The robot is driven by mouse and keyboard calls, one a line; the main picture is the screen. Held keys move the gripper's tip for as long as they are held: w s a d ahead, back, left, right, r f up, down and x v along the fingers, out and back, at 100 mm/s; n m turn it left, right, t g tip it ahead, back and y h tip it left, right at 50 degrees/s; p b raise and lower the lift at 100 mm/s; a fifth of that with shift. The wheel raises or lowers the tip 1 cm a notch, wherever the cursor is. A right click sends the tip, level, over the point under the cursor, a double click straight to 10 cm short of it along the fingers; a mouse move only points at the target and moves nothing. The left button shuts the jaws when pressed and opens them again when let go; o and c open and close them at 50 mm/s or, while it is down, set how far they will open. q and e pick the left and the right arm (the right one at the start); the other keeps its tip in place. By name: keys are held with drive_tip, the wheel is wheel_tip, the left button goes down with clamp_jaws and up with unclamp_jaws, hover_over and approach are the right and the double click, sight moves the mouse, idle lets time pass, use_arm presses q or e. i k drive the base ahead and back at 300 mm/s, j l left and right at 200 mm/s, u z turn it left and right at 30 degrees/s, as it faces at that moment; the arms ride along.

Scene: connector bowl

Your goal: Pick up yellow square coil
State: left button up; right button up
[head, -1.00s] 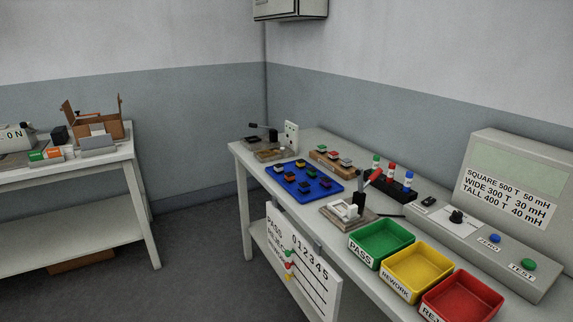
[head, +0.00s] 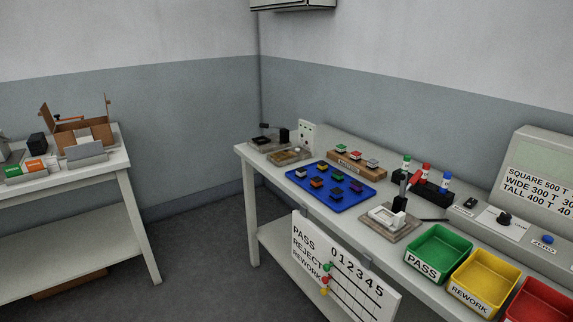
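A blue tray (head: 349,203) lies on the right-hand bench with several small dark-bodied coils with coloured tops on it. They are too small for me to tell with certainty which is the yellow square coil. A coil at the tray's back edge (head: 320,167) looks yellowish on top. Other coils on the tray show pale, orange and purple tones. Neither of my grippers is in the head view.
The bench (head: 251,151) also carries a wooden rack (head: 357,166), a clamp fixture (head: 389,218), and green (head: 439,246), yellow (head: 485,279) and red (head: 541,304) bins. A scoreboard (head: 342,268) hangs at its front. Another table (head: 109,175) stands left, with open floor between.

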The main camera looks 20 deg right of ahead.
sight(322, 166)
drive_tip(key=i+j+u, duration=0.35)
drive_tip(key=i+u, duration=0.35)
drive_tip(key=i, duration=0.25)
drive_tip(key=i+j+z, duration=0.1)
drive_tip(key=i+z, duration=0.2)
drive_tip(key=i, duration=0.25)
drive_tip(key=i+j+z, duration=0.2)
drive_tip(key=i+z, duration=0.15)
drive_tip(key=i, duration=0.15)
drive_tip(key=i+z, duration=0.2)
drive_tip(key=z, duration=0.2)
drive_tip(key=i+j+z, duration=0.1)
drive_tip(key=z, duration=0.25)
drive_tip(key=i+j+z, duration=0.2)
drive_tip(key=z, duration=0.2)
drive_tip(key=i+j+z, duration=0.2)
drive_tip(key=i+z, duration=0.15)
drive_tip(key=z, duration=0.15)
drive_tip(key=i+j+z, duration=0.25)
drive_tip(key=z, duration=0.2)
drive_tip(key=j, duration=0.1)
